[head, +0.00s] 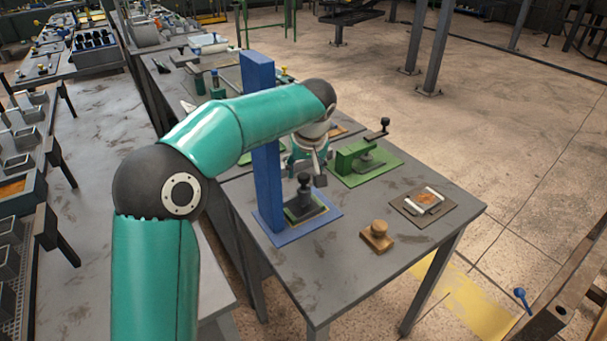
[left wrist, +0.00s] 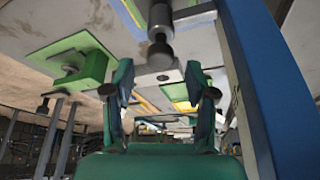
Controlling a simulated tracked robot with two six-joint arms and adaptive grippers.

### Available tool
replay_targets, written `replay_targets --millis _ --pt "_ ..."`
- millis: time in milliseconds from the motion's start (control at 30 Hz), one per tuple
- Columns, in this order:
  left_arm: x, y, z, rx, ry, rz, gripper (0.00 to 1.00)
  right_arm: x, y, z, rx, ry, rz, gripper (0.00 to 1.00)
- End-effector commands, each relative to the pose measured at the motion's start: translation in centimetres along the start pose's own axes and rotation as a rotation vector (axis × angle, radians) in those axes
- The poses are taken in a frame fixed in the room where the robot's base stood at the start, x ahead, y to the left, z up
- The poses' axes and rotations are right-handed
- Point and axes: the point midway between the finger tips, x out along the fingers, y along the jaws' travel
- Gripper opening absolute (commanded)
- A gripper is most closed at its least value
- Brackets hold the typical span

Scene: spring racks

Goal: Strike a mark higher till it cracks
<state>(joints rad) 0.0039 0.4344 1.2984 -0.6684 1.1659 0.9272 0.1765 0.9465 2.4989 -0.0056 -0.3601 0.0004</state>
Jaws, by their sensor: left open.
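A tall blue post (head: 262,140) stands on a blue base plate (head: 276,238) on the grey table. On that plate sits a dark block with a dark grey knobbed piece (head: 304,192) standing upright. My left gripper (head: 309,176) is just above and behind this piece, beside the post, and points down. In the left wrist view the open, empty fingers (left wrist: 160,92) show, with the knobbed piece (left wrist: 160,52) beyond them and the blue post (left wrist: 262,85) at the right. Whether a finger touches the piece, I cannot tell. My right gripper is not in view. No mark is clearly visible.
A green clamp-like fixture (head: 352,160) with a dark handle stands behind right. A wooden knobbed block (head: 376,236) and a brown plate with white bars (head: 408,207) lie at the front right. Bare table lies between them. Other benches fill the left.

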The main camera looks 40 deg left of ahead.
Motion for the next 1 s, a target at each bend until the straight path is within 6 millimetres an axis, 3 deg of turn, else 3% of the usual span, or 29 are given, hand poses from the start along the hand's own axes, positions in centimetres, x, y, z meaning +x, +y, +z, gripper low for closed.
replay_targets --millis 200,567,900,1000 --pt "2.5 0.0 0.0 0.001 0.000 -0.002 0.56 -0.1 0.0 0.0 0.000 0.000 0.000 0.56" --pt "3.0 0.1 0.0 0.002 0.001 0.000 0.56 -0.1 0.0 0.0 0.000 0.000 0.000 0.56" --pt "2.9 0.2 0.0 0.002 0.001 0.001 0.03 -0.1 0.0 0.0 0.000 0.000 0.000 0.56" --pt "2.9 0.2 0.0 0.003 0.001 0.002 0.00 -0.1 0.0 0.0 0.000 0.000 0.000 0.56"
